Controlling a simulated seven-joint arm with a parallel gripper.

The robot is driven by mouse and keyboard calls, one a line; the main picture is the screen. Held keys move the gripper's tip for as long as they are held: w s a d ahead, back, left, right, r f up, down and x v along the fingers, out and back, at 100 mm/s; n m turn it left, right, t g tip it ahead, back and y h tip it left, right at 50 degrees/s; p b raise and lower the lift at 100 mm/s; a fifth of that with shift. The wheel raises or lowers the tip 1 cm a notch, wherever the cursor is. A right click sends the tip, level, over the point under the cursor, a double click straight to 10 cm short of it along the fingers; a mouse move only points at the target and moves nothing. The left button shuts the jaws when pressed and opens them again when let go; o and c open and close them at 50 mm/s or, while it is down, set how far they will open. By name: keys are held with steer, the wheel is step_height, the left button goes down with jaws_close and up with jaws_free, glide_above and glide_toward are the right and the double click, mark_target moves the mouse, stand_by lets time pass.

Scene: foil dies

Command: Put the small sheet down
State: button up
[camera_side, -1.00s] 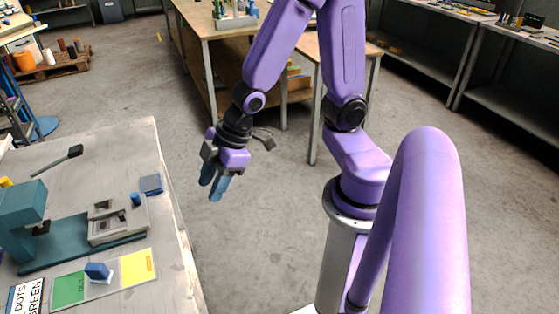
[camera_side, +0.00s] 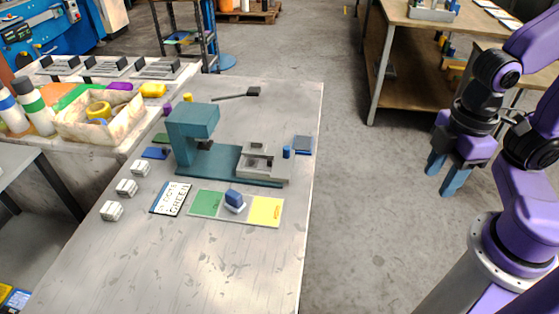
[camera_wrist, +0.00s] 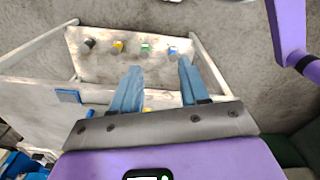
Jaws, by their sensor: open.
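My gripper (camera_side: 447,178) is open and empty at the right of the side view, over the floor and apart from the bench. In the wrist view its two blue fingers (camera_wrist: 158,70) stand apart with nothing between them. A small dark blue sheet-like square (camera_side: 302,144) lies at the bench's right edge; I cannot tell if it is the small sheet. A teal press (camera_side: 193,125) stands on the bench with a grey die fixture (camera_side: 257,160) on its base. A blue-topped stamp (camera_side: 234,197) stands between a green panel (camera_side: 206,203) and a yellow panel (camera_side: 266,210).
A card reading "DOTS GREEN" (camera_side: 171,198) lies left of the panels. Several white dice-like blocks (camera_side: 126,187) line the bench's left side. A blue cylinder (camera_side: 287,153) stands beside the fixture. A black-headed tool (camera_side: 252,92) lies behind. The bench front (camera_side: 210,270) is clear.

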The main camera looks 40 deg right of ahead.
steer(key=w+a+m+y, duration=0.2)
steer(key=w+a+y, duration=0.15)
steer(key=a, duration=0.65)
steer(key=w+a+m+y, duration=0.2)
steer(key=w+a, duration=0.3)
steer(key=a, duration=0.5)
steer(key=w+a+f+m+t, duration=0.1)
steer(key=w+a+m+t, duration=0.65)
steer(key=w+a, duration=0.65)
steer(key=m+t+h, duration=0.2)
steer(key=m+h, duration=0.8)
steer(key=h, duration=0.6)
glide_toward(269, 161)
steer(key=x, duration=0.3)
steer(key=shift+w+d+r+y, duration=0.25)
steer(key=shift+w+d, duration=0.05)
steer(key=shift+d, duration=0.05)
steer(key=shift+f+x, duration=0.15)
steer(key=shift+x, duration=1.2)
steer(key=shift+f+x, duration=0.1)
steer(key=shift+x, duration=1.2)
